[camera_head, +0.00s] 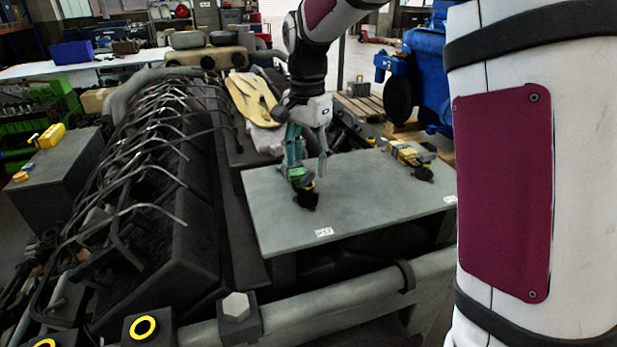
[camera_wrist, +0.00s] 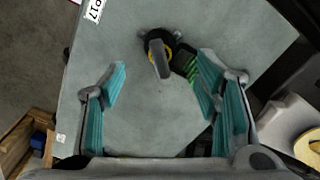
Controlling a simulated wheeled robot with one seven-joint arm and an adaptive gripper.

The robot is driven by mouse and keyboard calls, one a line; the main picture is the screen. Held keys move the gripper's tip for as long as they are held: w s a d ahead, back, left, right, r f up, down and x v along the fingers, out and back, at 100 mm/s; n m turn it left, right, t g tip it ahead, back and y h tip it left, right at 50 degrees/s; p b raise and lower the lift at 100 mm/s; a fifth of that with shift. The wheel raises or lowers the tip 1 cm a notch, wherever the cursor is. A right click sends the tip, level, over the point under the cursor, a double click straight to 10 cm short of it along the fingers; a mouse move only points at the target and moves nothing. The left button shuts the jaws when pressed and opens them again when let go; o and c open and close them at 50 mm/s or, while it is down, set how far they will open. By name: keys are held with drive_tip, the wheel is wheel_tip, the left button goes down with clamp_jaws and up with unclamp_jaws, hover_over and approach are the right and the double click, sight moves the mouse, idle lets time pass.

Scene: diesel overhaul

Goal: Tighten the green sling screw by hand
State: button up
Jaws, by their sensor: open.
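In the head view the screw's black end (camera_head: 306,198) shows below my gripper. My gripper (camera_head: 309,168) points down over the plate, its teal fingers spread. In the wrist view my gripper (camera_wrist: 162,70) is open, with one finger on each side of the screw and a gap at the left. Contact with the right finger cannot be told.
The grey plate (camera_head: 350,205) carries a second, yellow fitting (camera_head: 408,154) with a black end at its right. A dark engine block with curved pipes (camera_head: 150,150) stands left. A blue machine (camera_head: 425,70) stands behind right. The plate's front is clear.

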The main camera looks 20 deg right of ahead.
sight(307, 176)
drive_tip(key=n, duration=0.2)
drive_tip(key=shift+n, duration=0.3)
drive_tip(key=shift+f, duration=2.5)
clamp_jaws()
drive_tip(key=shift+f, duration=0.1)
